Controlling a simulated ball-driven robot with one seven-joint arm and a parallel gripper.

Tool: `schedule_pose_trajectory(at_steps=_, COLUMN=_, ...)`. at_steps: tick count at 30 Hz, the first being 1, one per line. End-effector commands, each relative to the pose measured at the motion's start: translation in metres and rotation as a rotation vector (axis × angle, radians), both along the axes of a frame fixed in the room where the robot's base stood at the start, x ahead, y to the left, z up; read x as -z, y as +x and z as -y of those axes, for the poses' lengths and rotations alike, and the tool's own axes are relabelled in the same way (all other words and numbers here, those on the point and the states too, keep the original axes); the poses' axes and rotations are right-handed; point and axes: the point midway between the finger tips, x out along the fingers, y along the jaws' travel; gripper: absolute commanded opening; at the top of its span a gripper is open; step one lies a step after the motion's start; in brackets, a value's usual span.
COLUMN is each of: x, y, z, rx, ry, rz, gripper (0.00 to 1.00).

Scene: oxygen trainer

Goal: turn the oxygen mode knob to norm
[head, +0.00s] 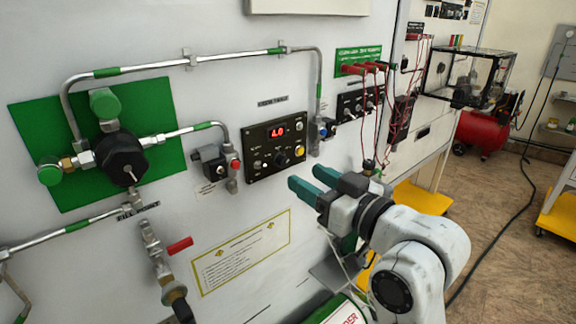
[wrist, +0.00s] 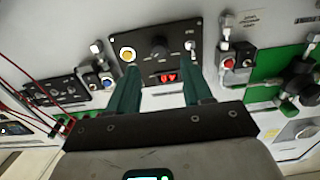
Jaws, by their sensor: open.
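The black control panel (head: 268,143) is on the white wall, with a lit red display (head: 278,131). A dark round knob (head: 283,158) sits below the display, with a yellow button (head: 299,151) beside it. My gripper (head: 305,178) is open and empty, its teal fingers just below and right of the panel, apart from it. In the wrist view the panel appears upside down, with the dark knob (wrist: 158,47) beyond the gap between my fingertips (wrist: 160,78). The knob's labels and pointer setting are too small to read.
A valve with a red cap (head: 234,164) is left of the panel, and a blue-knobbed valve (head: 322,130) is right of it. Metal tubing (head: 180,63) runs above. Red cables (head: 378,110) hang farther right. Open wall lies below the panel, around a yellow-bordered label (head: 240,252).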

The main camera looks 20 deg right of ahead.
Motion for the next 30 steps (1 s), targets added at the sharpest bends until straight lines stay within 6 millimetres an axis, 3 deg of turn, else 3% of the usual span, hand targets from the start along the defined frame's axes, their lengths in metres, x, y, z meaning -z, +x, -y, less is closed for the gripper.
schedule_pose_trajectory(at_steps=3, x=-0.002, y=0.022, z=-0.007, rx=0.000, ry=-0.001, rz=-0.002, gripper=0.50)
schedule_pose_trajectory(at_steps=10, x=-0.001, y=0.050, z=-0.016, rx=0.001, ry=0.000, rz=-0.001, gripper=0.50)
schedule_pose_trajectory(at_steps=23, x=0.001, y=0.059, z=-0.019, rx=0.002, ry=0.000, rz=-0.001, gripper=0.50)
schedule_pose_trajectory(at_steps=30, x=0.001, y=0.059, z=-0.019, rx=0.002, ry=-0.001, rz=-0.002, gripper=0.28)
